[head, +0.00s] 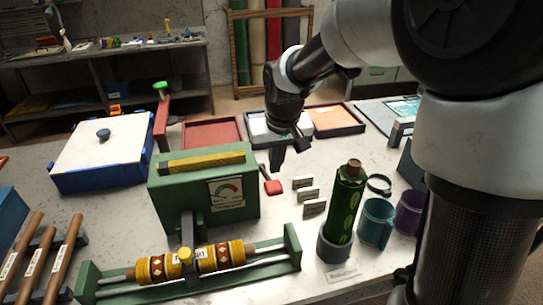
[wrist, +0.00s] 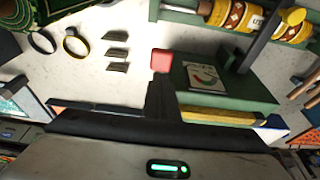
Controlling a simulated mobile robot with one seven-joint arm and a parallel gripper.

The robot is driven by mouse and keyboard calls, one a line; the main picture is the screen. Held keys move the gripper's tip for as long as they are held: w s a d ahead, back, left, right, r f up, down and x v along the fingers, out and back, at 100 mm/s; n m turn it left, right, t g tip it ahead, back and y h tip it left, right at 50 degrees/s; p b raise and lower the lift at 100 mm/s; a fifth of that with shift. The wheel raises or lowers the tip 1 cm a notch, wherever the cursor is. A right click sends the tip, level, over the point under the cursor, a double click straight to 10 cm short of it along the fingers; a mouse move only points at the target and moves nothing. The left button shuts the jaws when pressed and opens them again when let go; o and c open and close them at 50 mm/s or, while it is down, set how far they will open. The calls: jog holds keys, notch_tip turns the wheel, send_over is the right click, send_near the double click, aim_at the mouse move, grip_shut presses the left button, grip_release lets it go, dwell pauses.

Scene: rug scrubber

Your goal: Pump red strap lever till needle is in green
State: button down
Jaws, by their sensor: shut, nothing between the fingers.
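The green box (head: 203,205) stands on the table with a white gauge card (head: 226,192) on its front. The card also shows in the wrist view (wrist: 203,77), with green and red marks; I cannot read the needle's position. A red-ended lever (head: 273,187) sticks out at the box's right side, and its red end shows in the wrist view (wrist: 161,60). My gripper (head: 277,168) is shut and empty, pointing down just above and behind the red end. In the wrist view, the shut fingers (wrist: 160,88) are close to the red end; I cannot tell whether they touch.
A yellow roller (head: 190,262) on a green rail lies in front of the box. A white-lidded blue box (head: 103,150) and an upright red post (head: 161,118) are at left.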

aim_at(274, 186)
jog(key=x, duration=0.2)
jog(key=s+x, duration=0.1)
jog(key=x, duration=0.2)
jog(key=shift+d+f, duration=0.1)
jog(key=shift+f, duration=0.1)
jog(key=shift+s+f, duration=0.1)
